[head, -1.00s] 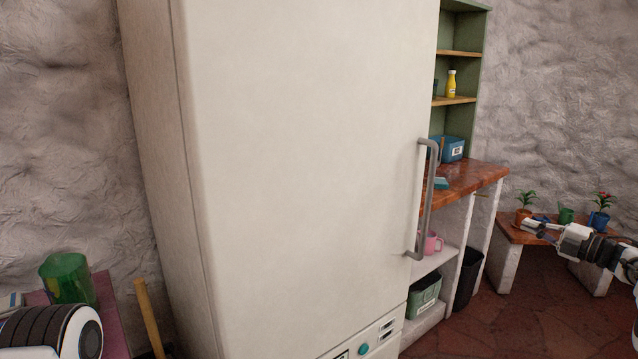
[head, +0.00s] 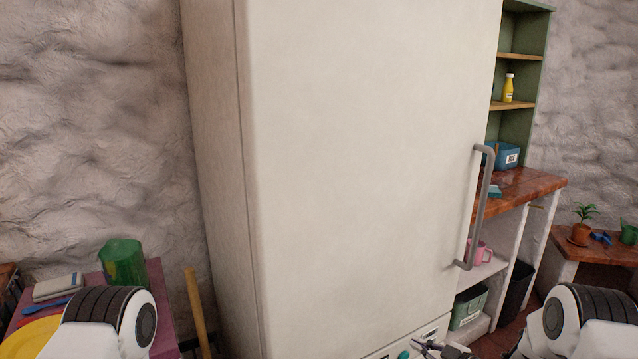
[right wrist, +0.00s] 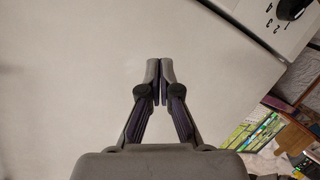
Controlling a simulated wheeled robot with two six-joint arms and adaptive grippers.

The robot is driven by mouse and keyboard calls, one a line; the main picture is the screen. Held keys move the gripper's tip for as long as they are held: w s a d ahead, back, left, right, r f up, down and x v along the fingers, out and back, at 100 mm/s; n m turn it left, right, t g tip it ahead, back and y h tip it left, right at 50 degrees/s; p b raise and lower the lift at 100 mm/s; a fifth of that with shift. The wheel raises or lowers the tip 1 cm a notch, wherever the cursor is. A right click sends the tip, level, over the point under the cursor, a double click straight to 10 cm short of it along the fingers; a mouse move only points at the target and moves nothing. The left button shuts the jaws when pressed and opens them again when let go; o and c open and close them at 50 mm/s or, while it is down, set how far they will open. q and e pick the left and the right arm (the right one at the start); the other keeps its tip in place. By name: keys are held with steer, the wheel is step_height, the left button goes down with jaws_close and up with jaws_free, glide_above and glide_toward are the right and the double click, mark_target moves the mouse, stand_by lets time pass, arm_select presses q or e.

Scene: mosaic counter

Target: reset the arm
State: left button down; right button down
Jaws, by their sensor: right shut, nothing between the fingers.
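My right gripper (head: 432,347) shows small at the bottom edge of the head view, in front of the lower part of the tall white fridge (head: 360,150). Its arm, mine, is folded at the bottom right. In the right wrist view the two fingertips (right wrist: 160,75) meet, with nothing between them, over a pale smooth surface. My left arm shows only as a white and black joint at the bottom left; its gripper is out of the picture.
The fridge handle (head: 480,210) juts out on the right. A wooden-topped counter (head: 530,186) and green shelf stand beyond it.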

steer(key=s+a+f+m+g+h, duration=0.25)
steer(key=s+f, duration=0.35)
steer(key=s, duration=0.4)
steer(key=s+a+f+m+g+h, duration=0.2)
steer(key=s+a+f+m+g, duration=0.15)
steer(key=s+f, duration=0.55)
steer(key=s+d+r+m+g+h, duration=0.1)
steer(key=s+d+m+g+h, duration=0.1)
steer(key=s, duration=1.1)
steer(key=s+d+r+m+g+h, duration=0.1)
steer(key=s+d+m+g, duration=0.3)
steer(key=s, duration=0.9)
steer(key=shift+m+h, duration=0.6)
steer(key=shift+h, duration=0.05)
steer(key=shift+s+r, duration=0.1)
steer(key=shift+s, duration=0.05)
